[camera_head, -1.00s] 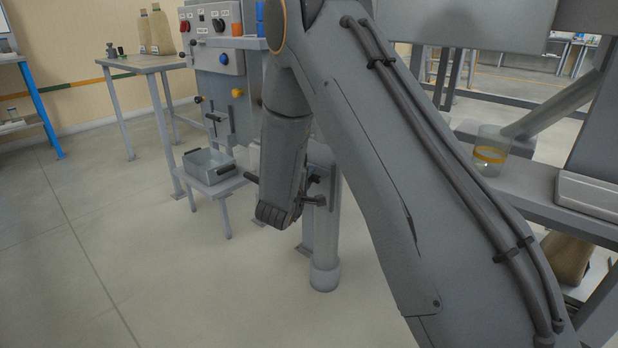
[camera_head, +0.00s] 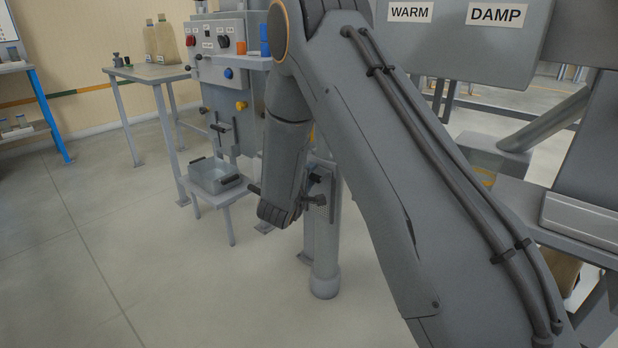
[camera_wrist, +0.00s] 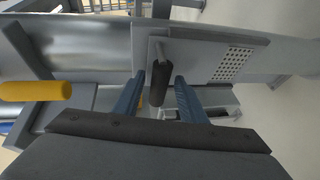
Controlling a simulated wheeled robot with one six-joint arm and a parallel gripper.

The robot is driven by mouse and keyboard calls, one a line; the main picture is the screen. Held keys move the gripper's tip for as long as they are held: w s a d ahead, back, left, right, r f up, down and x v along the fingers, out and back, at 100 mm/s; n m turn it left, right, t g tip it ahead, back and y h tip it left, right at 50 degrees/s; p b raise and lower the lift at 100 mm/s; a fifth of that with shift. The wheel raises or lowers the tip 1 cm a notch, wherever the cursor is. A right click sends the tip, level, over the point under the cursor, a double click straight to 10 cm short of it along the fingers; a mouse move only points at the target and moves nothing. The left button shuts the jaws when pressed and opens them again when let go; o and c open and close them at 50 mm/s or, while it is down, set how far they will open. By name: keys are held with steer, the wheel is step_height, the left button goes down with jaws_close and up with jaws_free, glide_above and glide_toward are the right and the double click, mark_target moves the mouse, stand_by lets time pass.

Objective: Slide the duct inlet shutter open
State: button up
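In the wrist view a flat grey shutter plate (camera_wrist: 204,62) with a grid of small holes lies across a silvery round duct (camera_wrist: 85,45). A dark handle (camera_wrist: 157,84) on a thin metal stem stands out from the plate. My gripper (camera_wrist: 160,84) has its two blue fingers on either side of this handle, with gaps visible on both sides. In the head view the upright duct (camera_head: 326,255) stands just right of my wrist, with a plate and dark fittings at its upper part.
A yellow cylindrical grip (camera_wrist: 35,90) lies left of the fingers. A control cabinet (camera_head: 232,85) stands behind my arm, with a metal tray (camera_head: 214,175) on a low stand beside it. WARM (camera_head: 411,12) and DAMP (camera_head: 495,15) labels show upper right. Floor at left is clear.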

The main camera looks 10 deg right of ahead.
steer(key=p+v, duration=0.1)
steer(key=v, duration=0.6)
steer(key=shift+s+a+p, duration=0.25)
steer(key=shift+s+p, duration=0.1)
steer(key=shift+p, duration=0.05)
steer(key=shift+r, duration=0.1)
